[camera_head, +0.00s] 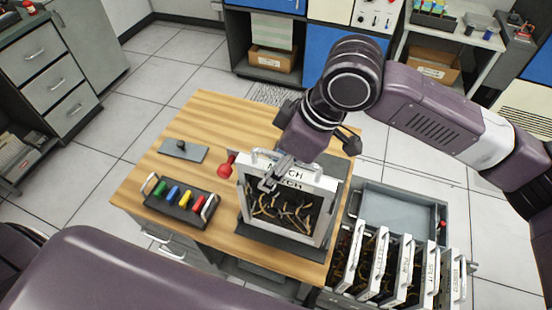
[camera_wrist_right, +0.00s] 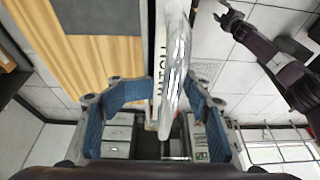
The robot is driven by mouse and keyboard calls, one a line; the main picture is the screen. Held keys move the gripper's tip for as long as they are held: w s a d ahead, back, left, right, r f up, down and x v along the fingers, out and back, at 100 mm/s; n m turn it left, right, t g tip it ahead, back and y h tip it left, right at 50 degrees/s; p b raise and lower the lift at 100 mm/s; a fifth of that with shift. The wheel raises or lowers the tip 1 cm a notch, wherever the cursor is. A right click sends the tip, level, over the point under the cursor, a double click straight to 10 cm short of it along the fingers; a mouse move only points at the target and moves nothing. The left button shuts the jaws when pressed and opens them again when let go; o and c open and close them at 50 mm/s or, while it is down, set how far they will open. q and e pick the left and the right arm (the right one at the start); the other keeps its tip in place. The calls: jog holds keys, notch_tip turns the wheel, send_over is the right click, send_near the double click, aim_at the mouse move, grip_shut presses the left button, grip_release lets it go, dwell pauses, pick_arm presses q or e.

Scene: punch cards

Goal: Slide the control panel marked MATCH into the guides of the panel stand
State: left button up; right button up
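The control panel marked MATCH (camera_head: 318,185) stands upright at the stand on the wooden table, its white top edge and wired face showing. Two lines of lettering show near its top. It also shows edge-on in the right wrist view (camera_wrist_right: 155,55). My right gripper (camera_head: 277,172) is at its top handle. In the right wrist view, the blue finger pads (camera_wrist_right: 171,90) come in from both sides and appear closed on the handle. The dark base of the panel stand (camera_head: 340,196) shows around the panel; the guides are mostly hidden, so seating depth is unclear.
A red knob (camera_head: 227,165) sits left of the panel. A grey plate with a black knob (camera_head: 183,150) and a tray of coloured pieces (camera_head: 180,201) lie on the table's left. A crate (camera_head: 446,208) of several upright panels stands right of the table. Cabinets line the back.

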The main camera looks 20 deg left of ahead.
jog(key=shift+s+d+f, duration=0.15)
jog(key=shift+s+d, duration=0.05)
jog(key=shift+d, duration=0.05)
dwell(0.3)
jog(key=shift+w, duration=0.1)
jog(key=v, duration=1.2)
jog(key=shift+w+a, duration=0.1)
dwell(0.4)
